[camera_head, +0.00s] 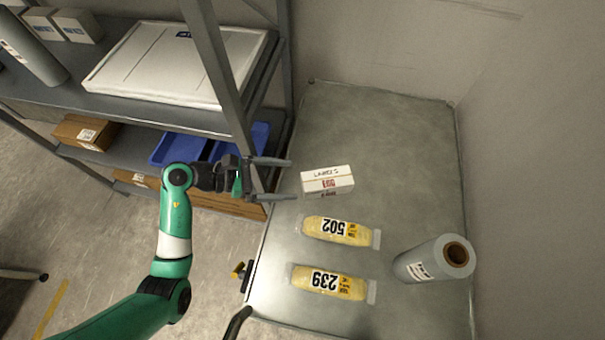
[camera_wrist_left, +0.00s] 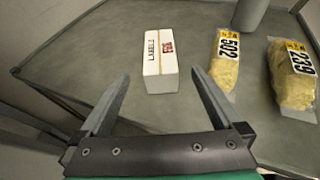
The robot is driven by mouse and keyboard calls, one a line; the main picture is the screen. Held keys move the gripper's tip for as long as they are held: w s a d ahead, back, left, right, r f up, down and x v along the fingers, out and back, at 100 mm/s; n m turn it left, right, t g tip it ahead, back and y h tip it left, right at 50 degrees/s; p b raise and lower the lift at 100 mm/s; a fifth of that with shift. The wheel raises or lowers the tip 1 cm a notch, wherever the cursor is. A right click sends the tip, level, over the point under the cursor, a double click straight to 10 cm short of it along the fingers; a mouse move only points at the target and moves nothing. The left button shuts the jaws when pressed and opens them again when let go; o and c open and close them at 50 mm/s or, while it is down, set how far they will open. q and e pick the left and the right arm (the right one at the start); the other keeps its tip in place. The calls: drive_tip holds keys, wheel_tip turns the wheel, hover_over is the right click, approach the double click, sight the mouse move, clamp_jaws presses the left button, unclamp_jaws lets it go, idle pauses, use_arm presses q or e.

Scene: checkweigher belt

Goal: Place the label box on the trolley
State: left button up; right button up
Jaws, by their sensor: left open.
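The label box (camera_head: 327,180) is a small white carton marked "LABELS" with red print. It lies on a grey metal surface (camera_head: 390,150), near its left edge in the head view. My left gripper (camera_head: 291,179) is open and empty just left of the box, its two fingers pointing toward it. In the left wrist view the label box (camera_wrist_left: 160,60) sits ahead of the open fingers (camera_wrist_left: 160,85), apart from them. My right gripper is not in view. I cannot tell which surface is the trolley.
Two yellow bags, marked 502 (camera_head: 338,230) and 239 (camera_head: 330,281), lie below the box. A grey film roll (camera_head: 424,262) lies to their right. A shelf rack (camera_head: 60,95) with a large white panel (camera_head: 175,62) and blue bins (camera_head: 180,149) stands at the left. The surface's upper part is clear.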

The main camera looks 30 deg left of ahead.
use_arm(q)
drive_tip(key=v, duration=0.5)
drive_tip(key=shift+s+a+r+p, duration=0.1)
drive_tip(key=shift+p, duration=0.3)
